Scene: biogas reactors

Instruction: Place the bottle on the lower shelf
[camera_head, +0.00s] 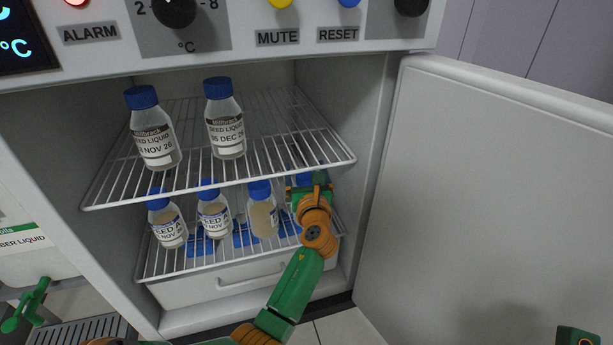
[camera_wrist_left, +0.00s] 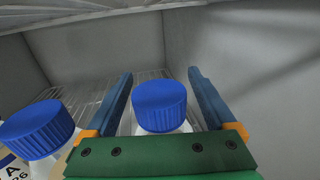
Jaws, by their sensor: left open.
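In the head view my left gripper (camera_head: 309,184) is inside the open fridge, at the right end of the lower wire shelf (camera_head: 160,268). In the left wrist view its two blue fingers (camera_wrist_left: 160,74) are apart, with a blue-capped bottle (camera_wrist_left: 160,108) between them. The cap shows clear space on both sides. In the head view this bottle is mostly hidden behind the gripper. Whether it rests on the shelf is hard to tell. Three labelled bottles stand left of it on the lower shelf, the nearest one (camera_head: 262,212) just beside the gripper.
The upper wire shelf (camera_head: 270,168) is above my gripper and bears two bottles, one left (camera_head: 152,130) and one right (camera_head: 225,120). The fridge door (camera_head: 480,200) stands open at right. A neighbouring bottle cap (camera_wrist_left: 38,128) is close to the left finger in the wrist view.

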